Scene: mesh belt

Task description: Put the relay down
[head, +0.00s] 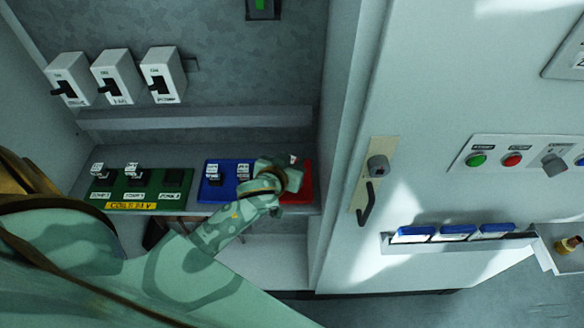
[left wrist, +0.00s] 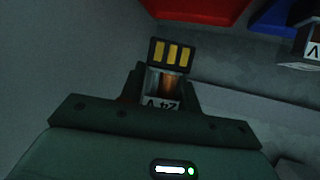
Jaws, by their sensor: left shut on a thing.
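My left gripper (head: 288,170) is in front of the red base (head: 305,185) on the cabinet shelf and hides much of it. In the left wrist view the gripper (left wrist: 165,92) is shut on a relay (left wrist: 166,80). This relay has a clear body, a copper-coloured coil, a label that seems to read 24 V upside down, and a dark end with gold contacts. The red base (left wrist: 200,8) shows at the top of that view, apart from the relay. My right gripper is not in view.
Left of the red base are a blue base (head: 229,192) with relays and a green base (head: 150,190) with two relays and a dark, seemingly empty place. Three switches (head: 116,77) hang above. The cabinet door (head: 430,90) stands at the right with a tray (head: 460,243).

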